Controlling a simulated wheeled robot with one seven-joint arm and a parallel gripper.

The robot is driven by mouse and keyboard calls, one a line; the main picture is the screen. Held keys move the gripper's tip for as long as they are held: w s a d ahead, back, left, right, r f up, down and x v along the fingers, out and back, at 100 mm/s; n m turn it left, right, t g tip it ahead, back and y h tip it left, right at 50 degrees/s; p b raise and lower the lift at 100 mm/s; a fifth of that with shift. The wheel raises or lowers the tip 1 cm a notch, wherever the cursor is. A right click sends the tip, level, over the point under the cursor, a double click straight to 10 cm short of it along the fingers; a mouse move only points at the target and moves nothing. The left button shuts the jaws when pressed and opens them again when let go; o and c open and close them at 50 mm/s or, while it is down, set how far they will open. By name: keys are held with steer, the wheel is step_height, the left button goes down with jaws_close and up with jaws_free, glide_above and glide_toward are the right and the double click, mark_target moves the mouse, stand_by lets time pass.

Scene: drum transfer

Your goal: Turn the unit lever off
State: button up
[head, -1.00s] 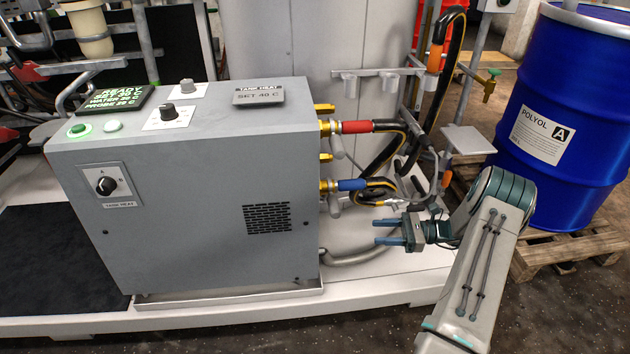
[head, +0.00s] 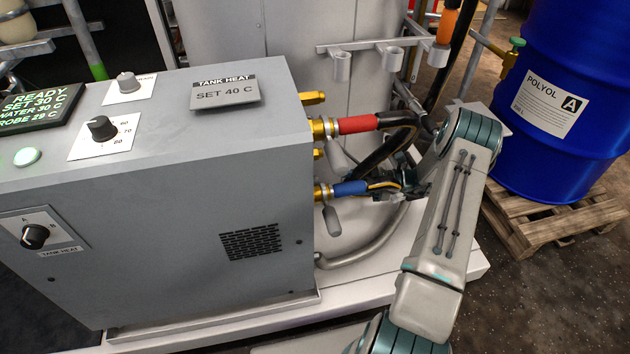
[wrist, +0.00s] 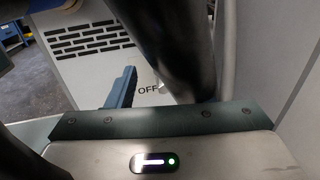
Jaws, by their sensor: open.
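The grey heater unit (head: 160,220) stands at the left in the head view. Two grey levers hang from its side fittings: one (head: 340,155) below the red-sleeved hose and one (head: 332,220) below the blue-sleeved hose. The lower lever hangs straight down. I cannot tell by marking which is the unit lever. My gripper (head: 398,188) is open at the blue-sleeved hose, right of the levers, and partly hidden among hoses. In the wrist view one blue-grey finger (wrist: 123,88) shows; a dark hose (wrist: 165,40) hides the other side. An OFF label (wrist: 148,91) shows beyond.
The red-sleeved hose (head: 358,124) and blue-sleeved hose (head: 350,188) crowd the space around my gripper. A grey pipe (head: 370,245) curves below. A blue drum (head: 565,100) stands on a wooden pallet (head: 530,220) at the right. Floor is clear at lower right.

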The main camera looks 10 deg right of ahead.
steer(key=a, duration=0.3)
steer(key=w+a+b, duration=0.1)
steer(key=a, duration=0.3)
steer(key=w+a, duration=0.1)
steer(key=a, duration=0.2)
steer(key=shift+a+b, duration=0.2)
steer(key=shift+b, duration=0.15)
jaws_close()
